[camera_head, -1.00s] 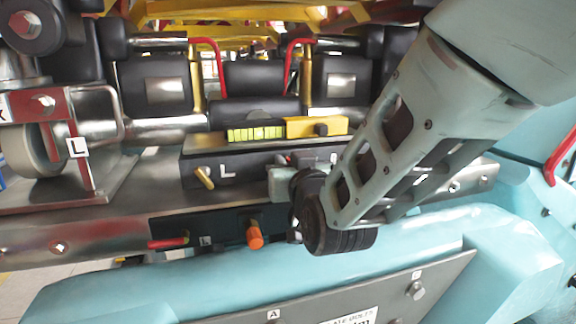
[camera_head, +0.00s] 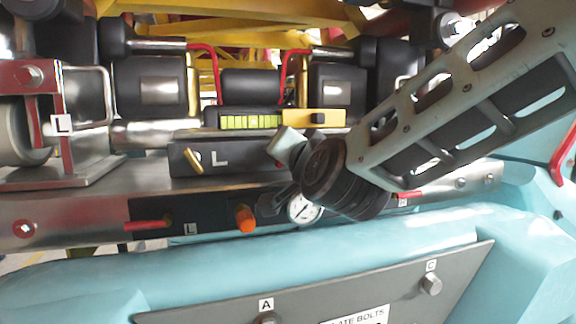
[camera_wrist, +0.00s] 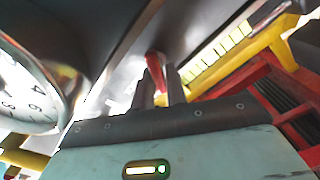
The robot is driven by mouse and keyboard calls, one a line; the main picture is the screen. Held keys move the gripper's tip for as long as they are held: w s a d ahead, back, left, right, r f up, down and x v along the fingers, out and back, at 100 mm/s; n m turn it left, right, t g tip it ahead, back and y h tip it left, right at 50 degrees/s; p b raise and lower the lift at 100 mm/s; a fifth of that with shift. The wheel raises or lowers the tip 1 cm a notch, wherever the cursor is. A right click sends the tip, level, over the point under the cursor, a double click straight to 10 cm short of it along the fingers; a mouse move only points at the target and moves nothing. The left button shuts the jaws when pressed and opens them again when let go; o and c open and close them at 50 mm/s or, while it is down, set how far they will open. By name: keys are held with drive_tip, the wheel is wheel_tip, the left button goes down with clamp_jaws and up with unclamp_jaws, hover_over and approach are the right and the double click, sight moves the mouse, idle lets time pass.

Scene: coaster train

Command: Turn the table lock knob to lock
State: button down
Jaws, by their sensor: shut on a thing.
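A small red knob (camera_wrist: 156,76) shows between the two dark fingers of my gripper (camera_wrist: 158,88) in the wrist view. The gripper is shut on it, and the fingers cover part of it. In the head view, a bit of red (camera_head: 281,164) shows at the front of the dark box, beside my tilted pale gripper body (camera_head: 290,143). My wrist covers the right part of the box and any marking around this knob. A brass knob (camera_head: 193,160) sits farther left on the same box, beside a white letter L.
A round gauge (camera_head: 305,209) sits just below my wrist; its dial also fills the left of the wrist view (camera_wrist: 25,90). An orange knob (camera_head: 245,218) and a red lever (camera_head: 150,225) are on the lower panel. A yellow-green strip (camera_head: 250,121) lies above the box.

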idle(0.4)
drive_tip(key=c, duration=1.5)
unclamp_jaws()
drive_tip(key=shift+w+a, duration=0.1)
drive_tip(key=b+v, duration=0.5)
drive_tip(key=v, duration=1.2)
drive_tip(key=shift+s, duration=0.25)
drive_tip(key=shift+r, duration=0.1)
